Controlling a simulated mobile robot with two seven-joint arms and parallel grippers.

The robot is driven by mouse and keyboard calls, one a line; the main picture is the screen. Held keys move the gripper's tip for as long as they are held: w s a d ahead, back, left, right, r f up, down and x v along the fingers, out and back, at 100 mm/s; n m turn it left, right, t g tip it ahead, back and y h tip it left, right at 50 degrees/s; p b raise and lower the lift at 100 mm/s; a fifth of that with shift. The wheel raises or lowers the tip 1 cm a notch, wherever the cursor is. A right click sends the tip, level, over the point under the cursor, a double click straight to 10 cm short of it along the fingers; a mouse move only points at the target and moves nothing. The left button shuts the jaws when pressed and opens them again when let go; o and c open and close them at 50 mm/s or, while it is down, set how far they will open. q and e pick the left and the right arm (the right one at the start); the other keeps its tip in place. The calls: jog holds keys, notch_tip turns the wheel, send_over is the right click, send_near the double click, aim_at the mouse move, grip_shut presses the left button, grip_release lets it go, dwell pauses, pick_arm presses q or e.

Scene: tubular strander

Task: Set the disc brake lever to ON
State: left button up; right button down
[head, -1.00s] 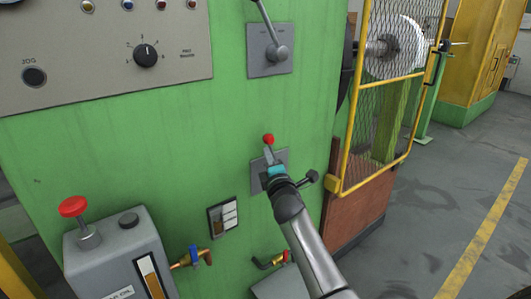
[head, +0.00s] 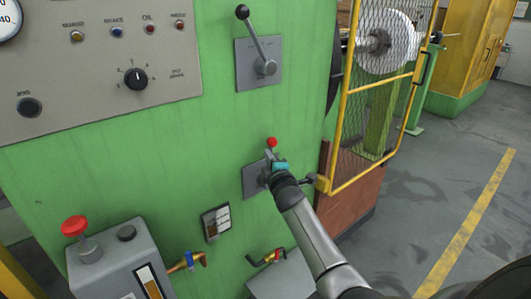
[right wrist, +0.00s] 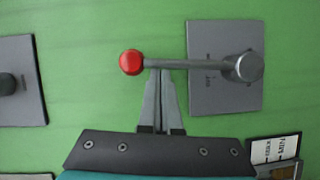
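The lever with a red ball knob (head: 271,142) stands out from a grey plate (head: 250,181) on the green machine front. In the right wrist view its rod (right wrist: 190,64) runs left from the round hub (right wrist: 243,67) to the red knob (right wrist: 131,62). The plate's lettering (right wrist: 226,92) is too small to read. My right gripper (right wrist: 160,72) has its two fingers close together, shut. Their tips are at the rod near the knob; I cannot tell whether they touch it. In the head view my right gripper (head: 274,157) hides the lower lever. My left gripper is out of view.
Another lever (head: 258,45) with a black knob is above. Small valves (head: 190,260) stick out below. A yellow mesh guard (head: 375,110) is at right, with open floor beyond.

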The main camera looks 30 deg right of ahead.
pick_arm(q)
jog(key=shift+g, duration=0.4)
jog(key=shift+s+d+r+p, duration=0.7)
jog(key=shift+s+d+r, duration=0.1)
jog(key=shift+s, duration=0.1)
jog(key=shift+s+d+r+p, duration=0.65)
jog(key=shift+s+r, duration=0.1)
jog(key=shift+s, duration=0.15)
pick_arm(e)
jog(key=shift+w+d+f+m+g+y, duration=0.15)
jog(key=shift+d+m, duration=0.35)
jog(key=shift+d, duration=0.5)
jog(key=shift+d+r+m+g+y, duration=0.2)
jog(key=shift+d+m, duration=0.3)
jog(key=shift+d, duration=0.5)
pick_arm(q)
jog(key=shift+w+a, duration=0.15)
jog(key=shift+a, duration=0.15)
